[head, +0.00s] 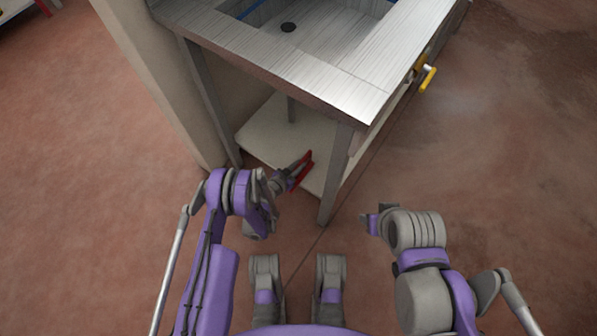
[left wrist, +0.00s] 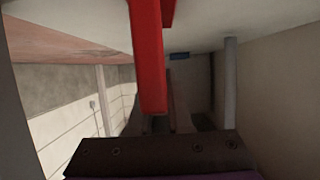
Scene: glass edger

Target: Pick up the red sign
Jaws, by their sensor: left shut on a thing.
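The red sign (head: 302,171) is a thin red piece at the front edge of the sink table's low shelf. My left gripper (head: 294,175) reaches in under the table and is shut on the red sign. In the left wrist view the red sign (left wrist: 148,60) runs down from the top between the two grey fingers (left wrist: 150,118). I cannot see whether the sign touches the shelf. The right arm's end (head: 373,223) is to the right, away from the table, and its fingers cannot be made out.
The metal sink table (head: 330,85) stands above the low pale shelf (head: 262,138). Its front leg (head: 336,180) is just right of the sign. A beige post (head: 150,70) stands at left. A yellow-handled valve (head: 427,78) sticks out at right. The floor at right is clear.

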